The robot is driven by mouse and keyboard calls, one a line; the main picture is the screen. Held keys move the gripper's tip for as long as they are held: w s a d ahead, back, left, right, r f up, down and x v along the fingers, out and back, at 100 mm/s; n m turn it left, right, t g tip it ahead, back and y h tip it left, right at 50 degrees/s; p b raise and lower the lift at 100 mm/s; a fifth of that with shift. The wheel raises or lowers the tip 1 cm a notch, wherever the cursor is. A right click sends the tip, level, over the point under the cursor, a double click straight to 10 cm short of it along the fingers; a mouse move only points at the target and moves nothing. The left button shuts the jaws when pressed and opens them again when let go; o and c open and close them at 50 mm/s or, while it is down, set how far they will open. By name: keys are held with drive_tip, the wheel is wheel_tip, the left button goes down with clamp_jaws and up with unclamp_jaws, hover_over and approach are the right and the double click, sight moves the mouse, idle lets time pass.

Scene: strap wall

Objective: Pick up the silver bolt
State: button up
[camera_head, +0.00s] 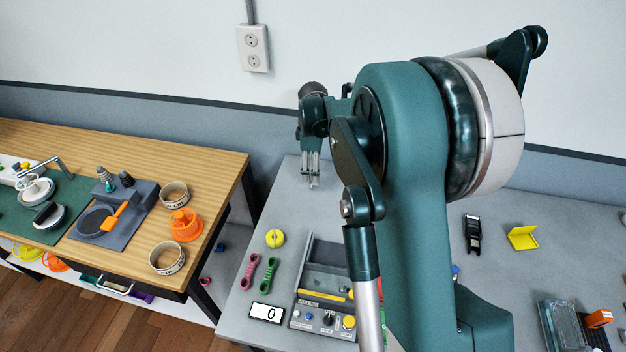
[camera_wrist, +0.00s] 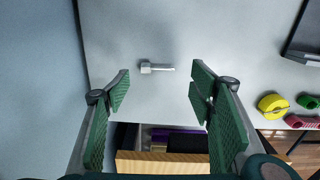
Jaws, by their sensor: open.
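The silver bolt (camera_wrist: 157,68) lies on its side on the grey table in the wrist view, its head to the left and its shank to the right. My gripper (camera_wrist: 160,82) is open and empty, with its two green fingers apart. The bolt appears between and just beyond the fingertips, not touched by them. In the head view my gripper (camera_head: 312,182) hangs pointing down over the back left part of the grey table. I cannot make out the bolt in the head view.
A yellow tape roll (camera_head: 274,238), pink (camera_head: 250,271) and green (camera_head: 269,274) link pieces and a grey control box (camera_head: 322,315) stand nearer the front. A wooden bench (camera_head: 110,165) is at left. The table around the bolt is clear.

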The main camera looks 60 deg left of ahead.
drive_tip(key=shift+a+f, duration=0.15)
drive_tip(key=shift+f, duration=1.15)
drive_tip(key=shift+a+f, duration=0.1)
drive_tip(key=shift+f, duration=1.2)
clamp_jaws()
